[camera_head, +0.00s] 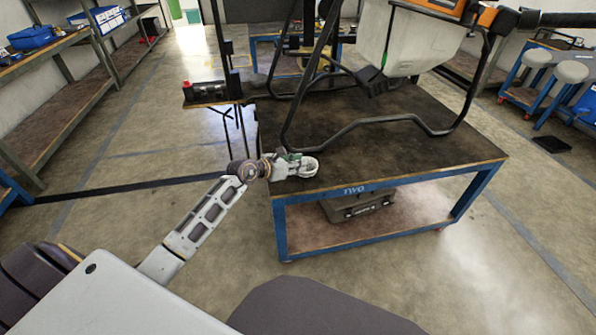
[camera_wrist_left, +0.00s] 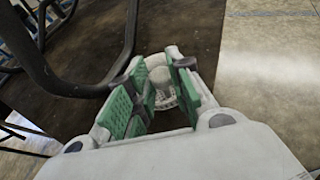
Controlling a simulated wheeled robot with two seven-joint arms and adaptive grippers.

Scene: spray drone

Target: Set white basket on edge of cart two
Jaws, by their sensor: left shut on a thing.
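The small white basket (camera_head: 308,168) is at the near left edge of the top of cart two (camera_head: 400,152), a blue-framed cart with a dark top and a label on its front rail. My left gripper (camera_head: 290,163) reaches in from the left and is shut on the basket. In the left wrist view the basket (camera_wrist_left: 163,98) shows between the green-padded fingers of the left gripper (camera_wrist_left: 158,84), partly hidden by them. I cannot tell whether the basket touches the top. My right gripper is not in view.
The drone's black landing frame (camera_head: 400,121) stands on the cart, close to the basket, with a white tank (camera_head: 412,40) above. A grey case (camera_head: 360,205) lies on the lower shelf. Shelves (camera_head: 60,105) line the left. The floor before the cart is clear.

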